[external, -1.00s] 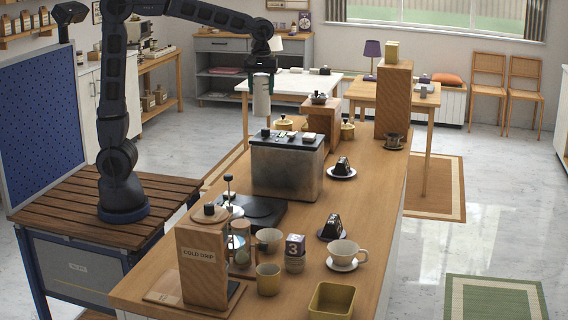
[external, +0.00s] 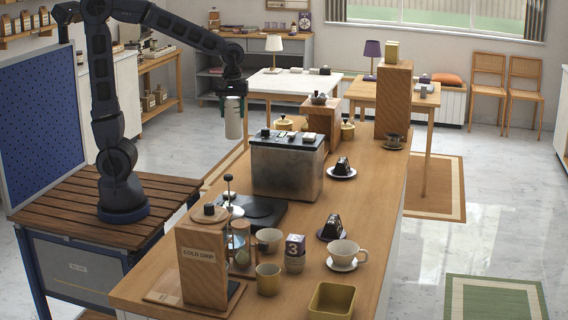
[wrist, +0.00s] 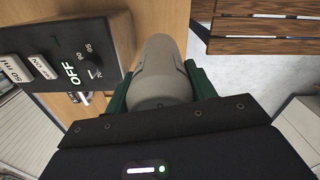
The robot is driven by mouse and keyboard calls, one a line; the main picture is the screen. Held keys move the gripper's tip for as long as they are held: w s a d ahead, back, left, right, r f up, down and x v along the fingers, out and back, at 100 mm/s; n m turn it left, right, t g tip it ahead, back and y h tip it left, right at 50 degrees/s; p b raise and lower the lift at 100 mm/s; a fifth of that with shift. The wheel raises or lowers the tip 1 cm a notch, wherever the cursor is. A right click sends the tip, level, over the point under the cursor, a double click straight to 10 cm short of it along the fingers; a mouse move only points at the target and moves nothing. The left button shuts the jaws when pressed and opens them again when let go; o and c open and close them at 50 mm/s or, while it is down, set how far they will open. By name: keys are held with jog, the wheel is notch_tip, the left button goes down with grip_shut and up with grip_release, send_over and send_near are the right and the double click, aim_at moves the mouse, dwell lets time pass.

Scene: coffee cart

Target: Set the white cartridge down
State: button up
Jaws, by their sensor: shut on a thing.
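The white cartridge (external: 233,118) is a pale cylinder hanging upright below my gripper (external: 232,99) in the external view. It is in the air, left of the metal box machine and clear of the counter. In the wrist view the cartridge (wrist: 163,72) shows grey-white between the green fingers of my gripper (wrist: 160,85). The fingers are shut on its near end. Its far end points away from the wrist camera, and what lies directly beneath it is partly hidden.
The metal box machine (external: 287,170) stands on the wooden counter (external: 369,203); its dial face (wrist: 75,65) is close on the left in the wrist view. A cold drip stand (external: 203,266), cups and a yellow tray (external: 331,300) fill the near end. The slatted platform (wrist: 262,37) lies to the right.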

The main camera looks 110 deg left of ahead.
aim_at(233, 129)
notch_tip(233, 129, down, 19)
jog(key=shift+f, duration=0.15)
dwell(0.5)
jog(key=shift+f, duration=0.15)
jog(key=o, duration=1.2)
notch_tip(233, 129, up, 12)
jog(key=shift+r, duration=0.15)
jog(key=s+d+r+m+t, duration=0.1)
jog(key=s+d+r+m, duration=0.2)
jog(key=d+m, duration=0.3)
jog(key=s+d+r+m+t, duration=0.2)
jog(key=s+d+r+m, duration=0.2)
jog(key=d+m, duration=0.3)
jog(key=s+d+r+m+t, duration=0.1)
jog(key=s+d+r+m, duration=0.3)
jog(key=d+m, duration=0.3)
jog(key=d, duration=0.4)
jog(key=shift+d+r+t, duration=0.25)
jog(key=shift+d+t, duration=0.05)
jog(key=shift+d, duration=0.1)
